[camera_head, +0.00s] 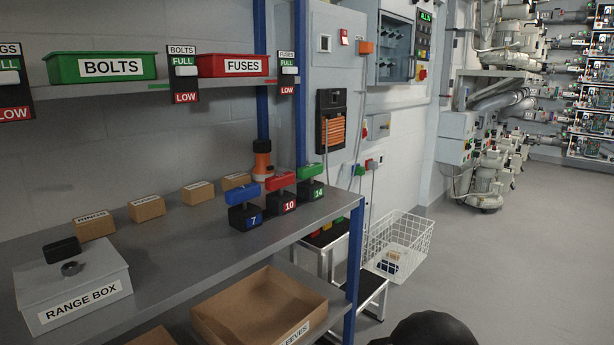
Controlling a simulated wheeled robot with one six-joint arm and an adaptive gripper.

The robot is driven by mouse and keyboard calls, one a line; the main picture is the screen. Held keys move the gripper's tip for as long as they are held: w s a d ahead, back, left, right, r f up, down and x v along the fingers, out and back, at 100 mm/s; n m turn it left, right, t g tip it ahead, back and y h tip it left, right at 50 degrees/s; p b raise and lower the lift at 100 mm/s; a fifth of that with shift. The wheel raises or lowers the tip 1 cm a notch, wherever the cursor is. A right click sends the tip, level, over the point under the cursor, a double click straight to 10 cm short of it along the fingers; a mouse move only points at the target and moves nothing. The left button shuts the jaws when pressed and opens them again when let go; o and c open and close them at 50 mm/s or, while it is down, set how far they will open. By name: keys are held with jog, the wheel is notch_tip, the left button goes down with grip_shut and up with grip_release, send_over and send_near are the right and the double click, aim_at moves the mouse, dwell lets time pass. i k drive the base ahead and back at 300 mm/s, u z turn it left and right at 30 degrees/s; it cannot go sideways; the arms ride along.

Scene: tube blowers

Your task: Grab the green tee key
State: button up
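The green tee key (309,171) has a green crossbar handle on top and stands upright in a black block (311,190) marked 14. It is the rightmost of three tee keys, near the right end of the grey shelf. The red tee key (280,180) stands just left of it in a block marked 10. The blue tee key (244,191) stands further left in a block marked 7. My gripper does not show in this view.
A grey range box (72,290) and several small cardboard boxes (147,208) share the shelf (190,250). A blue post (300,90) rises behind the keys; another blue post (354,260) stands at the front right corner. A white wire basket (410,240) sits on the floor.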

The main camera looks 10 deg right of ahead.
aim_at(308, 171)
jog(key=k, duration=0.5)
jog(key=z, duration=0.8)
jog(key=i, duration=0.95)
jog(key=u, duration=1.2)
